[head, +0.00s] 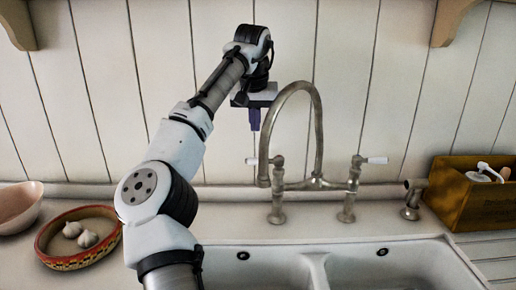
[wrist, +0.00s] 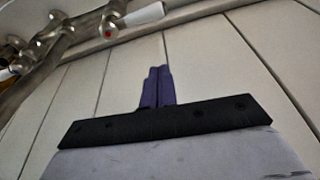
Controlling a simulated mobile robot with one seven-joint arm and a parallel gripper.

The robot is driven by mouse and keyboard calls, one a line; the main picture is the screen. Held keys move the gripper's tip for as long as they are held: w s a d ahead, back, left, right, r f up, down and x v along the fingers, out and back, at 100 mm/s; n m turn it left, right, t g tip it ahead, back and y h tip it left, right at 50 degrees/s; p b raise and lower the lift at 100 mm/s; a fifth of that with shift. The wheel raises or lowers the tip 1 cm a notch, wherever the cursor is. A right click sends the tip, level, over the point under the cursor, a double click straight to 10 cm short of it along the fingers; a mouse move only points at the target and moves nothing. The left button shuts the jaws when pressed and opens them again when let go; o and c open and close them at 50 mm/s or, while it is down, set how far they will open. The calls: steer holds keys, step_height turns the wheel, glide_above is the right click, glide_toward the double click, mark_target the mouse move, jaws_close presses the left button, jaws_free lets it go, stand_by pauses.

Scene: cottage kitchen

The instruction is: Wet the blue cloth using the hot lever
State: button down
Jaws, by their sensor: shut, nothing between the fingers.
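The left lever (head: 252,161) is nearest to my gripper (head: 254,124). In the wrist view, a lever (wrist: 145,14) with a white handle and a red dot on its hub shows at the top. My gripper's purple fingers (wrist: 157,74) are shut with nothing between them. They point down, above the left lever and left of the spout, apart from both. I see no blue cloth in either view.
A white double sink (head: 318,262) lies below the tap, its inside only partly in view. A patterned bowl (head: 52,262) with garlic and a pink bowl (head: 17,212) stand at left. A wooden box (head: 452,208) with a dispenser stands at right. A plank wall (head: 350,75) is behind.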

step_height(320, 180, down, 8)
steer(key=s+p, duration=0.1)
steer(key=p, duration=0.1)
steer(key=shift+s, duration=0.15)
stand_by(0.4)
